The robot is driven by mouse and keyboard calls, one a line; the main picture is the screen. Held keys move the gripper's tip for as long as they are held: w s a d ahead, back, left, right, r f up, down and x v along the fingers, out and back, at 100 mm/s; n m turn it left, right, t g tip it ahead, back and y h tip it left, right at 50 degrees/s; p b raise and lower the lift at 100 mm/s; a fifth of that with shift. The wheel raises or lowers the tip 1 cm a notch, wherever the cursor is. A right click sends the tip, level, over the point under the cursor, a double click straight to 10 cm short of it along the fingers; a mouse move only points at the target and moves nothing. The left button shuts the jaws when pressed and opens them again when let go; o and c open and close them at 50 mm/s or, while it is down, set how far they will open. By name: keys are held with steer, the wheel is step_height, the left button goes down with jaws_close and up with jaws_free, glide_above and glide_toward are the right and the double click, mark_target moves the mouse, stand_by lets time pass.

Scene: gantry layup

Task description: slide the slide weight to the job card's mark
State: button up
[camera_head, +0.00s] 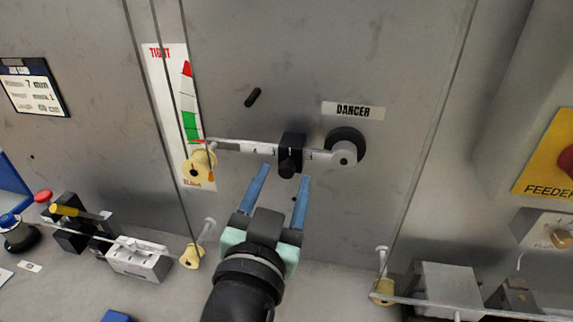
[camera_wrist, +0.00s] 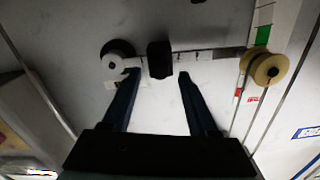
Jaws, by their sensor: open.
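The slide weight (camera_head: 291,152) is a black block with a round knob, sitting on a pale marked arm (camera_head: 255,149) that runs from a cream roller to a dark round pivot (camera_head: 345,147). It sits right of the arm's middle. The wrist view also shows the slide weight (camera_wrist: 159,60), the right way round being reversed there. My gripper (camera_head: 282,180) is open and empty, its blue fingers just below the weight and apart from it.
A gauge strip (camera_head: 186,110) marked TIGHT, with red, white and green bands, stands behind the arm's left end. A black peg (camera_head: 253,97) sticks out above the arm. Thin cords run past the rollers.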

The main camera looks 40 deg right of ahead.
mark_target(286, 173)
steer(key=shift+x, duration=1.7)
jaws_close()
